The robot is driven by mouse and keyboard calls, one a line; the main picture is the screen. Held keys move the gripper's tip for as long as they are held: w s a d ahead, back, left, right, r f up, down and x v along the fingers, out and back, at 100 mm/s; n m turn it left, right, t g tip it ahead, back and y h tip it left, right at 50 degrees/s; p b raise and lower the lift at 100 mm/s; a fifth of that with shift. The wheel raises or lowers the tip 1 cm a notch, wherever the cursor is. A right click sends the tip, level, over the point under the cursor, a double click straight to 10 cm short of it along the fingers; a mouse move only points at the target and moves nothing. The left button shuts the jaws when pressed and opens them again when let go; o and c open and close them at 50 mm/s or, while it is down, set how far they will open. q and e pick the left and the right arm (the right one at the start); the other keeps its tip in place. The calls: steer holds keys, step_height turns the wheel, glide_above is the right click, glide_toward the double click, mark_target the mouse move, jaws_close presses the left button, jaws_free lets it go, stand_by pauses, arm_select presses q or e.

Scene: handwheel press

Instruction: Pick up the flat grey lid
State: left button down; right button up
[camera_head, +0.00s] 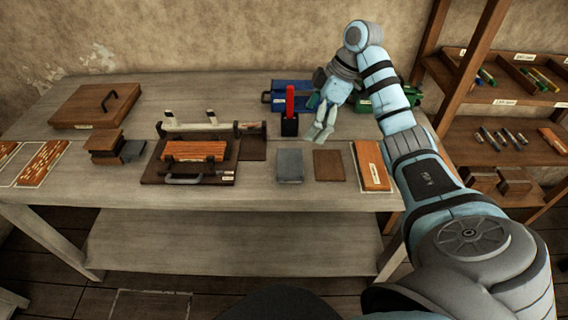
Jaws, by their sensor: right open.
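The flat grey lid (290,165) lies on the table near its front edge, right of the middle. A flat brown square (329,165) lies just to its right. My right gripper (318,132) hangs above the table, behind and to the right of the grey lid. It points downward, its fingers are apart, and nothing shows between them. It is clear of the lid, which is fully in view. My left gripper is not in view.
A black holder with a red upright piece (290,103) stands behind the lid. The press (165,172) with orange slats is to the left. An orange labelled block (373,166) lies right. Blue (290,88) and green (408,97) boxes stand behind.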

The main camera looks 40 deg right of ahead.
steer(key=b, duration=0.4)
glide_toward(290, 161)
steer(key=shift+w+a, duration=0.15)
steer(key=x, duration=0.2)
steer(key=shift+w+a+f, duration=0.15)
steer(key=shift+a+f, duration=0.05)
steer(key=shift+f, duration=0.05)
steer(key=x, duration=0.5)
steer(key=shift+s+d+f+b, duration=0.1)
steer(key=shift+s+f+b, duration=0.1)
steer(key=shift+f+b, duration=0.25)
steer(key=c, duration=0.9)
